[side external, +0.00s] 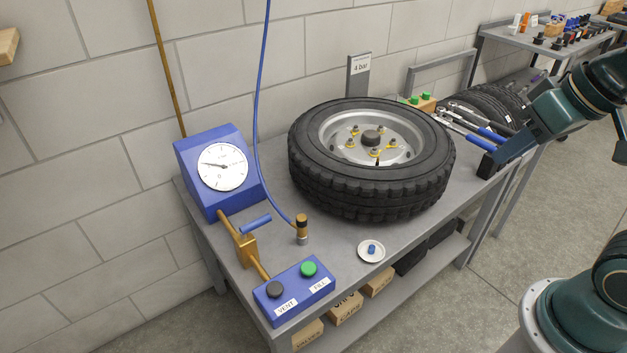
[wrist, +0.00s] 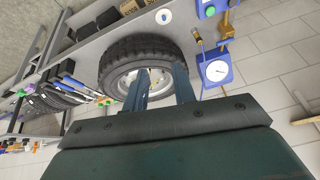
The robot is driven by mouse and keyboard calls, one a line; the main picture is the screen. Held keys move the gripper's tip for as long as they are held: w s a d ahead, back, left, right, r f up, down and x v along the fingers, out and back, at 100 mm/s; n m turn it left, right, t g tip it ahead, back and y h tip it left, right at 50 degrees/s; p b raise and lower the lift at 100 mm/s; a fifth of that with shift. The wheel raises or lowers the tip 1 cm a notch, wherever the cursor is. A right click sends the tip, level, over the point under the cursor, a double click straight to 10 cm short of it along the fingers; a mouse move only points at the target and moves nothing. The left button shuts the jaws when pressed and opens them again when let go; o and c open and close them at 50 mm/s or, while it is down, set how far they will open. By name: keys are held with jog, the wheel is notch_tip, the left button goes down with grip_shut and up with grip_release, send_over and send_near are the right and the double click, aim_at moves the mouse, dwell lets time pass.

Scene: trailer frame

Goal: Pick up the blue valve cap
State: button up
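The small blue valve cap (side external: 372,249) stands on a round white dish (side external: 362,257) near the front edge of the grey bench. In the wrist view the dish (wrist: 159,20) is at the top, with the cap (wrist: 164,16) a tiny blue spot on it. My gripper (side external: 488,166) is at the right end of the bench, right of the wheel and well away from the dish. The wrist view shows the two blue fingers of my gripper (wrist: 159,80) apart with nothing between them.
A large tyred wheel (side external: 372,200) lies on the bench behind the dish. A blue gauge (side external: 195,185), a brass-coloured chuck on a blue hose (side external: 302,230) and a blue button box (side external: 294,291) stand left. Wrenches (side external: 470,128) lie right. The bench around the dish is clear.

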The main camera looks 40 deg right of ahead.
jog(key=w+d+f+m+g+y, duration=0.1)
jog(key=w+f+m+y, duration=0.1)
jog(key=w+f+m, duration=0.6)
jog(key=w+d+f+m+g+y, duration=0.1)
jog(key=w+f+m+g, duration=0.1)
jog(key=w+f+m, duration=0.7)
notch_tip(320, 180, down, 10)
jog(key=m, duration=0.5)
jog(key=shift+w+d+y, duration=0.25)
jog(key=shift+w+y, duration=0.05)
jog(key=shift+y, duration=0.1)
jog(key=shift+a, duration=0.1)
send_over(373, 246)
jog(key=s+d, duration=0.1)
jog(key=d, duration=0.1)
jog(key=shift+s+f, duration=0.1)
jog(key=shift+f, duration=3.75)
jog(key=shift+a+f, duration=0.1)
jog(key=shift+f, duration=0.05)
jog(key=shift+x, duration=2.45)
jog(key=shift+c, duration=0.2)
